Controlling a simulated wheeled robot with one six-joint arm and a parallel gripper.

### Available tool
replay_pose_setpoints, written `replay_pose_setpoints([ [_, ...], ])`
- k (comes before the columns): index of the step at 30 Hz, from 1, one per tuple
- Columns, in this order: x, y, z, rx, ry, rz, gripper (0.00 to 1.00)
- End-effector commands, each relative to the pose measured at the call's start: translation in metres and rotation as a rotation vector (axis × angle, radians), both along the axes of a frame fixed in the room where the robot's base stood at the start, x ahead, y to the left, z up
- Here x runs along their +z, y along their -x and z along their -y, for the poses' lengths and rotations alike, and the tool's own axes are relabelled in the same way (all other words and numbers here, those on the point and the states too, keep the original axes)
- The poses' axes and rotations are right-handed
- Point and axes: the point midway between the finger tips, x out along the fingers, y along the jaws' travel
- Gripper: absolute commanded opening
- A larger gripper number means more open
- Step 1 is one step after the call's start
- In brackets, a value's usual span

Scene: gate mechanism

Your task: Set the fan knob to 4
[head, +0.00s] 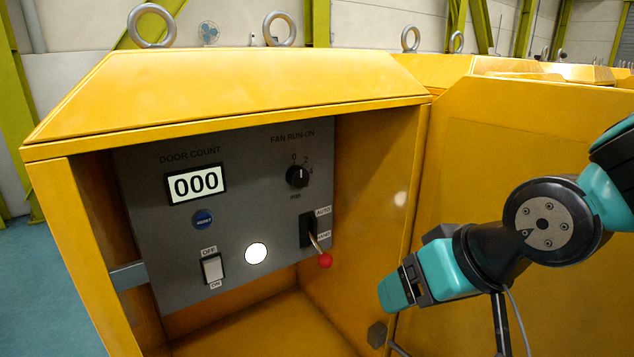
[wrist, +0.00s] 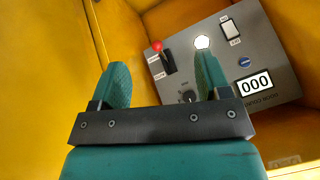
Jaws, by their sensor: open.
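The fan knob (head: 297,176) is a small black dial on the grey panel (head: 235,225), under the FAN RUN-ON label. Its white mark points roughly upward, near the 0 and 2; I cannot tell the exact setting. The 4 is printed to its right. My gripper (head: 390,293) is outside the yellow cabinet, right of and below the knob, apart from the panel. In the wrist view my gripper (wrist: 161,70) is open and empty, its two teal fingers apart. The knob (wrist: 188,97) shows beyond them, close to the right finger, which may hide some of it.
The panel is recessed in the yellow cabinet (head: 230,85), whose side walls stand around it. A red-tipped lever (head: 325,260) juts out below the knob. A rocker switch (head: 212,268), blue button (head: 203,219), white lamp (head: 256,253) and 000 display (head: 195,184) are further left.

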Motion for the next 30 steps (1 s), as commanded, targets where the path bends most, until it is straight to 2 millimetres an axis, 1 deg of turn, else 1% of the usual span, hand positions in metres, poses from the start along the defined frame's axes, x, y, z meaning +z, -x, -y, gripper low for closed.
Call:
replay_pose_setpoints([
  [1, -0.009, -0.021, -0.006, -0.054, -0.025, 0.078, 0.70],
  [3, -0.010, -0.051, -0.011, -0.127, -0.073, 0.219, 0.70],
  [4, -0.009, -0.062, -0.013, -0.151, -0.095, 0.282, 0.70],
  [6, -0.004, -0.083, -0.020, -0.185, -0.148, 0.424, 0.70],
  [9, 0.007, -0.101, -0.032, -0.189, -0.224, 0.605, 0.70],
  [12, 0.018, -0.108, -0.044, -0.162, -0.294, 0.742, 0.70],
  [15, 0.026, -0.108, -0.053, -0.131, -0.346, 0.830, 0.70],
  [19, 0.033, -0.109, -0.060, -0.107, -0.380, 0.882, 0.70],
  [22, 0.036, -0.115, -0.064, -0.103, -0.384, 0.889, 0.70],
  [26, 0.039, -0.131, -0.073, -0.105, -0.384, 0.888, 0.70],
  [30, 0.041, -0.155, -0.087, -0.106, -0.383, 0.887, 0.70],
])
